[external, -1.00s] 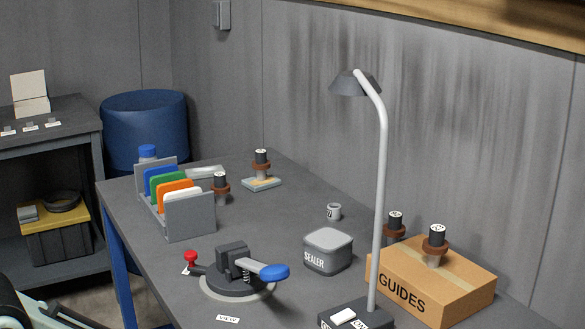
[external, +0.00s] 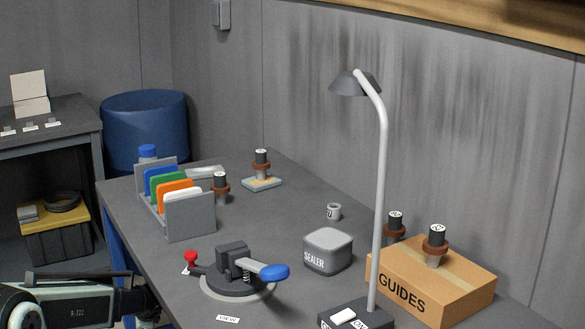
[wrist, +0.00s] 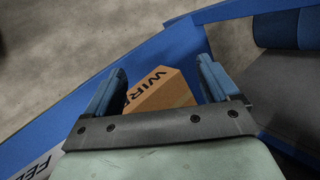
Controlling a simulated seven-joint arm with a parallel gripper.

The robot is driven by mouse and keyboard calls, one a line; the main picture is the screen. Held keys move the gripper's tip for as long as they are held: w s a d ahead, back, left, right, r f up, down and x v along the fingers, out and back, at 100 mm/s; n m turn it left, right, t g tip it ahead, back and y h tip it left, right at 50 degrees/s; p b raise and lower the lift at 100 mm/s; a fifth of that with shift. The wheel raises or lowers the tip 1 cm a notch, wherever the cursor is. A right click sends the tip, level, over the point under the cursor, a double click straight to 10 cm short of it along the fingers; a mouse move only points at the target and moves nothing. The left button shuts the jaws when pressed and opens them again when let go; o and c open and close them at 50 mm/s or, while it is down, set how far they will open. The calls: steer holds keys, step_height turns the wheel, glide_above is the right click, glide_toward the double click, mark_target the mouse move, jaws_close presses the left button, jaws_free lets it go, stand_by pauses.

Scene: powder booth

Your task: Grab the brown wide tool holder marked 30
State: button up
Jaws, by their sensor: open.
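Several tool holders, each with a black top and a brown wide collar, stand in the external view. One (external: 261,163) is on a small pale block at the back. One (external: 220,188) is beside the coloured file rack. One (external: 395,226) is partly hidden behind the cardboard box, and one (external: 436,243) stands on that box. Their top markings are too small to read, so I cannot tell which is 30. My gripper (wrist: 160,64) is open and empty in the wrist view, away from all the holders. My arm shows low at the left of the external view.
The GUIDES box (external: 440,282), lamp (external: 381,190), SEALER container (external: 328,250), file rack (external: 190,217) and blue-handled clamp device (external: 235,278) crowd the table. The wrist view shows a WIRE-marked box (wrist: 165,90) beyond the fingers and a blue beam (wrist: 70,120).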

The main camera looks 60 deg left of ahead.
steer(key=s+a+r+y, duration=0.1)
steer(key=s+a+r, duration=0.25)
steer(key=a, duration=0.35)
steer(key=s+a+r+y, duration=0.2)
steer(key=a+r, duration=0.2)
steer(key=a, duration=0.3)
steer(key=s+a+r+y, duration=0.1)
steer(key=s+a+r, duration=0.1)
steer(key=a+r, duration=0.35)
steer(key=w+a+r+n+t+y, duration=0.1)
steer(key=a+r+n+t+y, duration=0.3)
steer(key=a+r, duration=1)
step_height(320, 180, up, 26)
steer(key=n+h, duration=0.8)
steer(key=h, duration=0.3)
glide_above(218, 175)
steer(key=s+d, duration=0.3)
steer(key=d, duration=0.1)
steer(key=shift+t, duration=0.4)
steer(key=x, duration=1.4)
steer(key=shift+s+a, duration=0.15)
steer(key=shift+a, duration=0.05)
